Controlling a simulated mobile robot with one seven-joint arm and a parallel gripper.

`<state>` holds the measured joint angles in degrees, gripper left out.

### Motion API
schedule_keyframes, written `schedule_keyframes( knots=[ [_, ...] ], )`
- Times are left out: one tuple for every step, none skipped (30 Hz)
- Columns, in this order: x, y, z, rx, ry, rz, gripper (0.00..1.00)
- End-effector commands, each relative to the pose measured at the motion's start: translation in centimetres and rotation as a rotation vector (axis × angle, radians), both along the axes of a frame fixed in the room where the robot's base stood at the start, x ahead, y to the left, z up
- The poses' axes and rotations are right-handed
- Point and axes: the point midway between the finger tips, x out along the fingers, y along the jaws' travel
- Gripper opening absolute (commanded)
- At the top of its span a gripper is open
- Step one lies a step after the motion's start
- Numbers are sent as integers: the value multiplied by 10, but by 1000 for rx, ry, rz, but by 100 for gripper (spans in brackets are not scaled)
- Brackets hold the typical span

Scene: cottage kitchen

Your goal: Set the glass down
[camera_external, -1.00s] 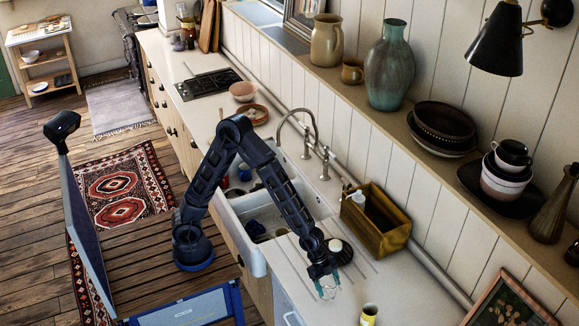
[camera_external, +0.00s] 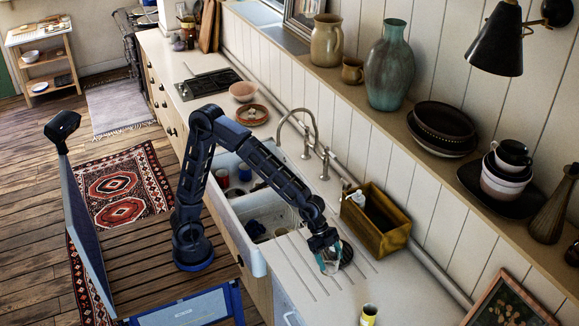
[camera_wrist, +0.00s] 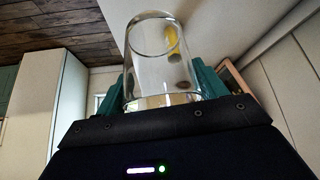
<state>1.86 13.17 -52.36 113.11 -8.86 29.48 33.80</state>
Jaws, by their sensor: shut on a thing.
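The clear glass (camera_wrist: 150,75) is between the two teal fingers of my gripper (camera_wrist: 160,90) in the wrist view. My gripper is shut on it. In the external view my gripper (camera_external: 328,262) is low over the counter (camera_external: 400,290), right of the sink, and the glass (camera_external: 326,266) shows faintly at its fingertips. I cannot tell whether the glass touches the counter. A dark round thing (camera_external: 346,252) lies just beside the gripper, partly hidden by it.
A wooden box (camera_external: 378,222) with a bottle in it stands behind the gripper. The sink (camera_external: 270,215) with dishes is to the left. The counter between the can and the wall is bare.

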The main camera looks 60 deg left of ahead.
Motion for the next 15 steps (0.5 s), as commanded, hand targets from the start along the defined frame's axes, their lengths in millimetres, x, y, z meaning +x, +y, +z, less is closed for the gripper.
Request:
schedule_keyframes(
  knots=[
    [2,5,1,-2,1,8,40],
    [2,7,1,-3,2,11,40],
    [2,10,2,-6,3,15,40],
    [3,12,2,-7,4,19,40],
    [2,14,3,-7,5,21,40],
    [3,17,3,-8,6,26,40],
    [2,19,3,-9,7,28,40],
    [3,22,4,-10,7,32,40],
    [3,24,5,-13,8,36,40],
    [3,26,5,-14,8,39,40],
    [3,28,6,-15,9,42,40],
    [2,31,6,-16,9,47,40],
    [2,33,6,-17,10,50,40],
    [2,35,7,-17,11,53,40],
    [2,38,7,-18,11,57,40]
  ],
)
